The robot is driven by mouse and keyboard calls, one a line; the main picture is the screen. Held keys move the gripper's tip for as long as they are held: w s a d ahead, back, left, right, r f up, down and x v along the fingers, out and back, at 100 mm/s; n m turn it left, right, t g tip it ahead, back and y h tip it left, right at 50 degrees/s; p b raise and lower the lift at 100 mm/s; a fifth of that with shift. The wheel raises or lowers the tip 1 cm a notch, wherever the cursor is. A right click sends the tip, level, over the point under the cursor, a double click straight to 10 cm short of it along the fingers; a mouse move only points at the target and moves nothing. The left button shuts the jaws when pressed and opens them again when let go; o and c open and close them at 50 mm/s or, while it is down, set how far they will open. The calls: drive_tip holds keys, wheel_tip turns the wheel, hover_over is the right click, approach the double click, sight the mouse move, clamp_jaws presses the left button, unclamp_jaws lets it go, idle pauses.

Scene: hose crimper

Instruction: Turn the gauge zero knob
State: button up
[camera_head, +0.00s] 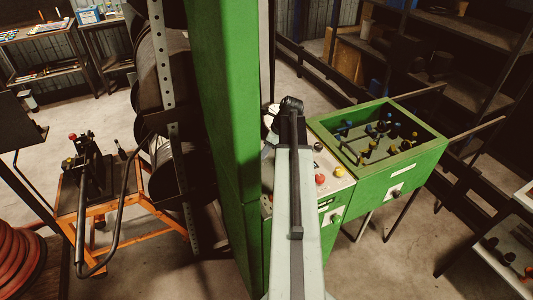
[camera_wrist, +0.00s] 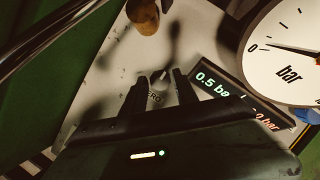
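In the wrist view the gauge zero knob (camera_wrist: 161,85) is a small pale knob on the light panel (camera_wrist: 100,90), with a partly covered label ending in "RO" beside it. My gripper (camera_wrist: 160,76) has its two dark fingers apart, one on each side of the knob. A gap seems to show between the fingers and the knob; I cannot tell how deep they reach. The gauge (camera_wrist: 285,55) is a white dial marked "bar", its needle near 0. A digital display (camera_wrist: 213,83) reads 0.5 bar. In the head view my arm hides the knob and gripper.
An orange-brown knob (camera_wrist: 143,16) stands at the top of the wrist view. In the head view a red button (camera_head: 320,179) is on the panel, beside a green bin (camera_head: 395,180) of colored parts. A tall green cabinet wall (camera_head: 228,120) stands close left of my arm.

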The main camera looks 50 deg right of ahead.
clamp_jaws()
drive_tip(key=shift+d, duration=0.2)
drive_tip(key=shift+a, duration=0.1)
drive_tip(key=shift+n, duration=0.3)
drive_tip(key=n+y, duration=0.1)
drive_tip(key=n, duration=0.1)
drive_tip(key=shift+n, duration=0.3)
drive_tip(key=shift+n+g+y, duration=0.4)
drive_tip(key=shift+n+g, duration=0.2)
drive_tip(key=shift+n, duration=0.7)
